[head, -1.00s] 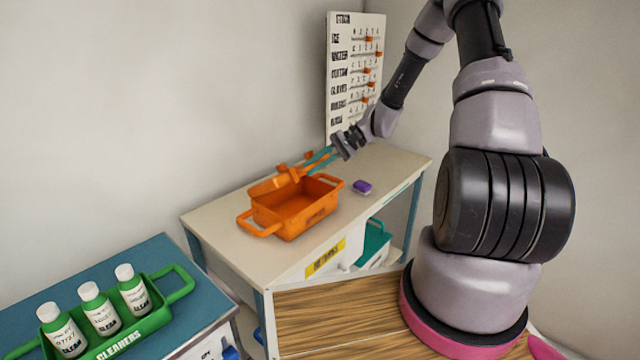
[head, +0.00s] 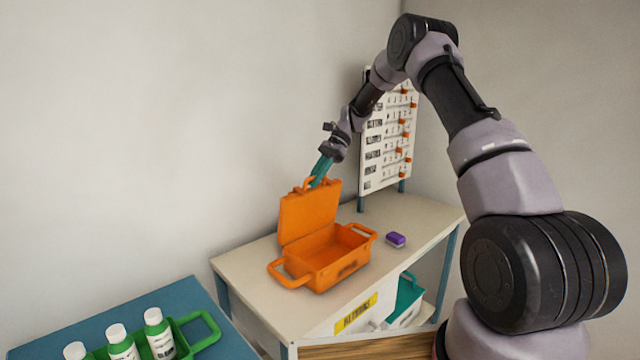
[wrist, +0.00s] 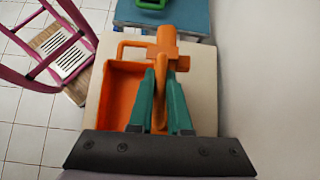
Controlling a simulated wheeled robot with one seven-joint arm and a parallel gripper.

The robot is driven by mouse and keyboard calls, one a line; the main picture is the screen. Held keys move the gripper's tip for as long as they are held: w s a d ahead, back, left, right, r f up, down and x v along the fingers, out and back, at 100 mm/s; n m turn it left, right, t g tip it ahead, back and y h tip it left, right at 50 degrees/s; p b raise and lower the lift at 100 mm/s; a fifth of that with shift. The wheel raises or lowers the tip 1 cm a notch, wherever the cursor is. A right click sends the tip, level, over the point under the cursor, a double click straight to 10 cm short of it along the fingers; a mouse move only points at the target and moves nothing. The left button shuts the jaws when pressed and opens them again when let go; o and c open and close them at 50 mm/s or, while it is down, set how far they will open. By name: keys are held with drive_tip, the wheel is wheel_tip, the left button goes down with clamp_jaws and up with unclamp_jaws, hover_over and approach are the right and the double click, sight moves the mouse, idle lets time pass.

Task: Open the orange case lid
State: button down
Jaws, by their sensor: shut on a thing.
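The orange case (head: 335,262) sits on the beige table. Its lid (head: 309,216) stands raised, close to upright, along the wall side of the case. My gripper (head: 321,172) is at the top edge of the lid, with its teal fingers pointing down. In the wrist view my gripper (wrist: 161,100) is shut on the lid's handle (wrist: 159,95), with a finger on each side. The open inside of the case (wrist: 124,88) shows to the left in that view and looks empty.
A purple block (head: 396,240) lies on the table (head: 247,265) right of the case. A labelled board (head: 385,150) stands behind. A green carrier (head: 200,335) with white-capped bottles is on the blue table at front left. The wall is close behind the lid.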

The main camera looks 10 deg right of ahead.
drive_tip(key=shift+w+a, duration=0.4)
drive_tip(key=shift+w, duration=0.1)
